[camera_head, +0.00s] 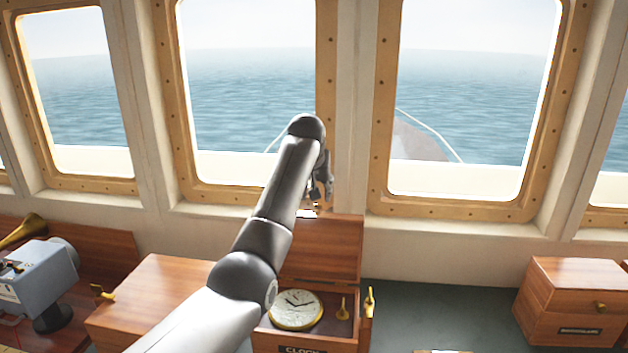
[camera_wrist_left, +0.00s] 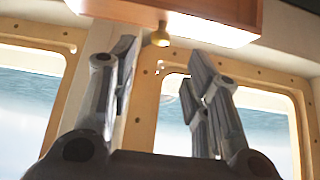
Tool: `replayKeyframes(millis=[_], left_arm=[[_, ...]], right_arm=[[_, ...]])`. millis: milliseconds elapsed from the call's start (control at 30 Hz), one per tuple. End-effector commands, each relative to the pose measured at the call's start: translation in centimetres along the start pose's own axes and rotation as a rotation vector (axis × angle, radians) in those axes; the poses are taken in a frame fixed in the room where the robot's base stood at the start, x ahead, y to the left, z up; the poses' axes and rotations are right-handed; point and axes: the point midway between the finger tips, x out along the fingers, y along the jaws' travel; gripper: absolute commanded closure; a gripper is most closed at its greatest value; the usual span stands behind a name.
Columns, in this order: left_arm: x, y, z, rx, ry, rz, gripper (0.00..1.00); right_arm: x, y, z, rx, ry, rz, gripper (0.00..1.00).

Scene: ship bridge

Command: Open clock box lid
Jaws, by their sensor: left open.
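The clock box (camera_head: 318,340) stands on the counter with its wooden lid (camera_head: 335,245) raised upright at the back. A round clock with a pale face and brass rim (camera_head: 296,310) shows inside, beside a small brass piece (camera_head: 343,308). My left arm crosses in front and hides the box's left part. My left gripper (camera_head: 320,190) is at the lid's top edge, partly hidden by the arm. In the left wrist view, its open fingers (camera_wrist_left: 160,62) point towards a small brass knob (camera_wrist_left: 160,37) on a wooden edge, with nothing between them. My right gripper is not in view.
A closed wooden box (camera_head: 150,290) is left of the clock box, with a blue-grey instrument (camera_head: 38,280) farther left. Another wooden box (camera_head: 572,300) is at the right. The dark counter (camera_head: 440,310) between is largely clear. Windows (camera_head: 470,100) rise close behind.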

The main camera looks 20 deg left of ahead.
Motion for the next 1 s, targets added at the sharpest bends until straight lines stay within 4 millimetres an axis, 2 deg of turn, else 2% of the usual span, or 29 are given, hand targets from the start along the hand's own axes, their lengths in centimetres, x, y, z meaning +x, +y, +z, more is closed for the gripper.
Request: replayKeyframes(millis=[133, 300, 1000], left_arm=[[-2.2, 0.0, -0.1, 0.000, 0.003, 0.000, 0.56], [-3.9, 0.0, -0.1, 0.000, 0.001, 0.000, 0.56], [-4.3, 0.0, -0.1, 0.000, 0.001, -0.001, 0.56]], right_arm=[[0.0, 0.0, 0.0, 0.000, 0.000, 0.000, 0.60], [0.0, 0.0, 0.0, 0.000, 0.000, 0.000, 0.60], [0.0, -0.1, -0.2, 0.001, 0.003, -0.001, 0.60]])
